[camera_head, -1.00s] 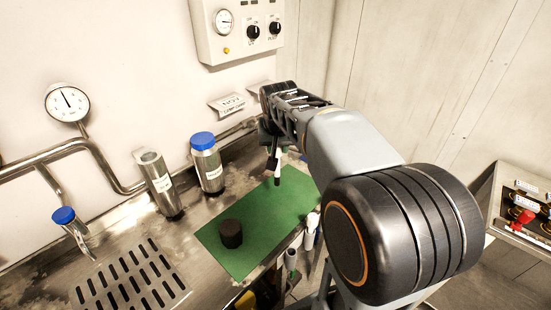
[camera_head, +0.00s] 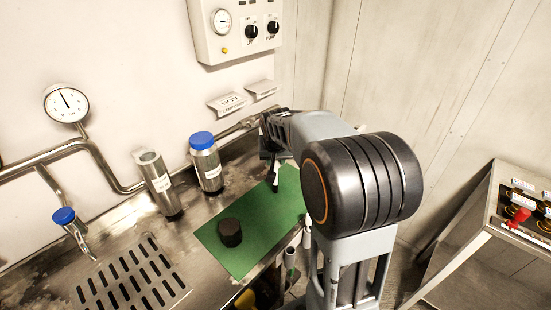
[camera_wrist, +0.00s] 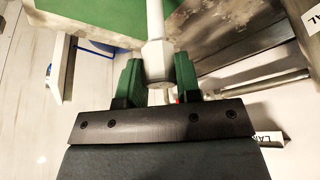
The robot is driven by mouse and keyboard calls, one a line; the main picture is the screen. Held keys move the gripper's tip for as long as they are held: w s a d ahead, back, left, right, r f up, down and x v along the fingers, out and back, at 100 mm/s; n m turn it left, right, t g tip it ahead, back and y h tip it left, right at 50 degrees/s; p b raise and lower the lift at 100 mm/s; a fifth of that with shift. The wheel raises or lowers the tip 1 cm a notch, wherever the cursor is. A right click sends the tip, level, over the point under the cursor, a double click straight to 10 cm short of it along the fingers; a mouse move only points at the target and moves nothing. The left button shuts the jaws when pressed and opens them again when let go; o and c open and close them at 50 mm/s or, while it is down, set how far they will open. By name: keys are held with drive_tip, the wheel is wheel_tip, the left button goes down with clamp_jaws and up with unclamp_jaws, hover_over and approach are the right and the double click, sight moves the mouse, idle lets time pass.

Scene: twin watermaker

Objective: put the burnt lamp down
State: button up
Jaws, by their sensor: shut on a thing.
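The burnt lamp is a thin pale rod with a thicker faceted collar (camera_wrist: 156,62) in the wrist view. My gripper (camera_wrist: 155,80) is shut on that collar with its green fingers, and the rod points away from the gripper. I cannot tell whether that end touches the mat. The green mat also shows in the wrist view (camera_wrist: 85,15).
A black cylinder (camera_head: 230,232) stands on the mat's near left part. Two steel canisters, one blue-capped (camera_head: 206,165) and one plain-topped (camera_head: 155,172), stand left of it. A slotted drain (camera_head: 130,280) and pipes lie further left. The mat between cylinder and lamp is clear.

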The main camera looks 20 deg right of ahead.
drive_tip(key=shift+f, duration=0.2)
drive_tip(key=o, duration=0.9)
drive_tip(key=shift+r, duration=0.1)
drive_tip(key=shift+r, duration=0.25)
drive_tip(key=v, duration=1.1)
drive_tip(key=s+a+f+n, duration=0.1)
drive_tip(key=s+a+f, duration=0.2)
drive_tip(key=s, duration=0.2)
drive_tip(key=s+a+f+n+y, duration=0.1)
drive_tip(key=s+a+f+n, duration=0.1)
drive_tip(key=s, duration=0.3)
drive_tip(key=s+a+f+n, duration=0.1)
drive_tip(key=s+a+f, duration=0.2)
drive_tip(key=s, duration=0.3)
drive_tip(key=shift+a+f+n+y, duration=0.2)
drive_tip(key=shift+f, duration=0.25)
drive_tip(key=shift+a+f+n+y, duration=0.15)
drive_tip(key=shift+f+n+y, duration=0.05)
drive_tip(key=shift+f, duration=0.25)
